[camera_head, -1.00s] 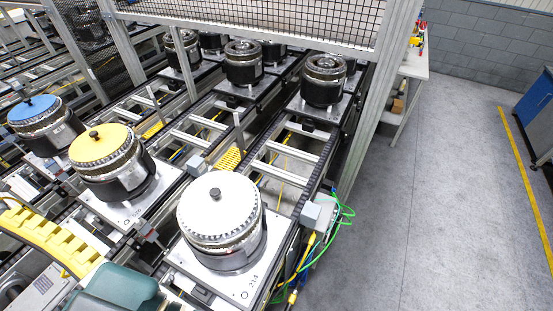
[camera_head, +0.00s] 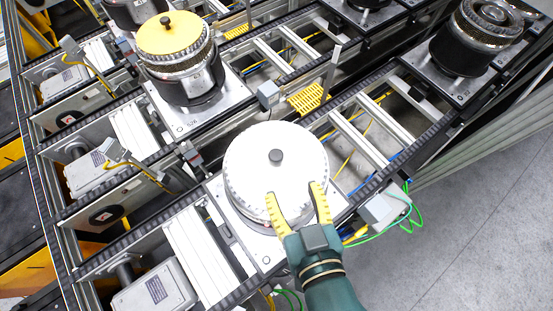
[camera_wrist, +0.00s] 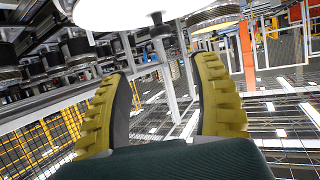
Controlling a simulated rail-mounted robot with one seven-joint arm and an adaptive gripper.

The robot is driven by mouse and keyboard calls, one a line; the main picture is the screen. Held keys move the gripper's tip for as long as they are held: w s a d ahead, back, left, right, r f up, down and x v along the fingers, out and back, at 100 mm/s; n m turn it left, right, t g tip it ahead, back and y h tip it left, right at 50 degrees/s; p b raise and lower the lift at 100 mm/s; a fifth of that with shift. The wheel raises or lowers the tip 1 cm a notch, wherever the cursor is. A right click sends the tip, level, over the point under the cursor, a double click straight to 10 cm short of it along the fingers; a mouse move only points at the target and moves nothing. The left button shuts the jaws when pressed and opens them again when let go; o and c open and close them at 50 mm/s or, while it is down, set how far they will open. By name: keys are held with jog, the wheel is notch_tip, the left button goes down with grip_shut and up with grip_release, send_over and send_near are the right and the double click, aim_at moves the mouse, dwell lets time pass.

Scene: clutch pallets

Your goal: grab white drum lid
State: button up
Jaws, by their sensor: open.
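The white drum lid (camera_head: 262,160) sits on a drum on a pallet plate (camera_head: 222,203). My gripper (camera_head: 294,190) has yellow ribbed fingers, spread apart and empty. In the wrist view the white lid (camera_wrist: 125,12) is at the top, cut off by the frame edge.
A yellow-lidded drum (camera_head: 174,38) stands on another conveyor lane, up and left. An uncovered drum (camera_head: 470,40) is at the upper right. Conveyor rails run beside the white drum, with a grey box (camera_head: 385,209) and green cables on its right. Open floor (camera_head: 480,240) lies at the lower right.

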aim_at(276, 156)
jog(key=p+x, duration=0.1)
jog(key=x, duration=0.6)
jog(key=shift+r, duration=0.1)
jog(key=x, duration=0.2)
jog(key=p+x, duration=0.1)
jog(key=x, duration=0.2)
jog(key=shift+w+a+f, duration=0.1)
jog(key=shift+a+f, duration=0.2)
jog(key=shift+f, duration=0.05)
grip_shut()
